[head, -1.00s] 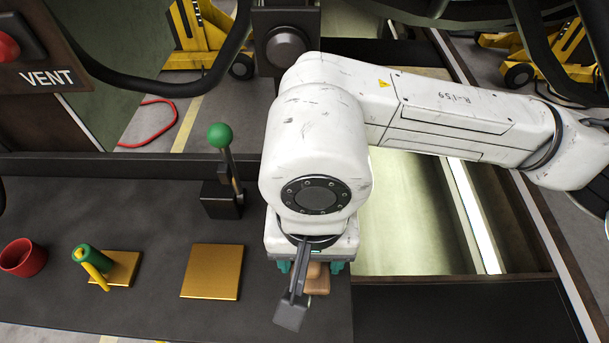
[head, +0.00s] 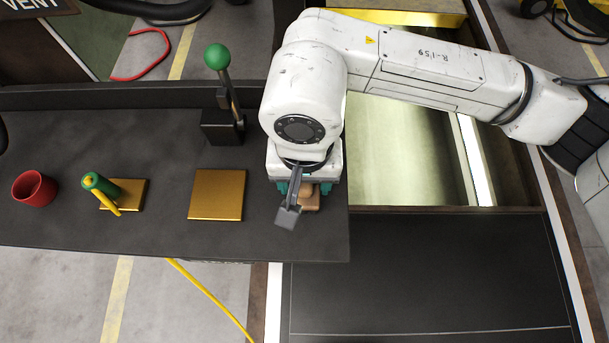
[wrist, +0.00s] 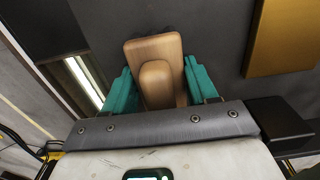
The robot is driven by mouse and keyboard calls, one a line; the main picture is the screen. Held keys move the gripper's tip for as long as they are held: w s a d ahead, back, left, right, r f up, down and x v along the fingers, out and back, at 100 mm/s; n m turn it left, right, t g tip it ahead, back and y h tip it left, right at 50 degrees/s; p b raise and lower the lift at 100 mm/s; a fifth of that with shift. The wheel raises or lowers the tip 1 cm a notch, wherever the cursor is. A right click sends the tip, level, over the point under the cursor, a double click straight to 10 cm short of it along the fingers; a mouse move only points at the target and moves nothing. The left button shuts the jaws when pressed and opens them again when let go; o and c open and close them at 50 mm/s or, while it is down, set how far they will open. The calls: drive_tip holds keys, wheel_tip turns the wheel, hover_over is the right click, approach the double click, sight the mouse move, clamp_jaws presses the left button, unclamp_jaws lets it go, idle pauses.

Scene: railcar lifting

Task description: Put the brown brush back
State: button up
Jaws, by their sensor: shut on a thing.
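The brown brush (head: 310,198) is a light wooden block with a rounded raised grip. It is at the right end of the dark counter (head: 150,235), partly hidden under my wrist in the head view. In the wrist view the brush (wrist: 153,50) lies between the teal fingers of my gripper (wrist: 160,88), which is shut on it. Dark bits show at its far edge. In the head view my gripper (head: 305,188) points down at the counter. I cannot tell whether the brush touches the counter. A bare gold square plate (head: 217,195) lies to its left.
A green-knobbed lever (head: 217,57) stands behind the gold plate. A green cylinder with a yellow handle (head: 100,187) is on a smaller gold plate (head: 137,192). A red cup (head: 35,188) is at far left. The counter's right edge is close to my gripper.

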drive_tip(key=o, duration=1)
drive_tip(key=shift+r+p, duration=0.2)
drive_tip(key=shift+p, duration=0.15)
wheel_tip(320, 180, up, 11)
drive_tip(key=b, duration=0.2)
drive_tip(key=shift+b, duration=0.3)
drive_tip(key=shift+r, duration=0.45)
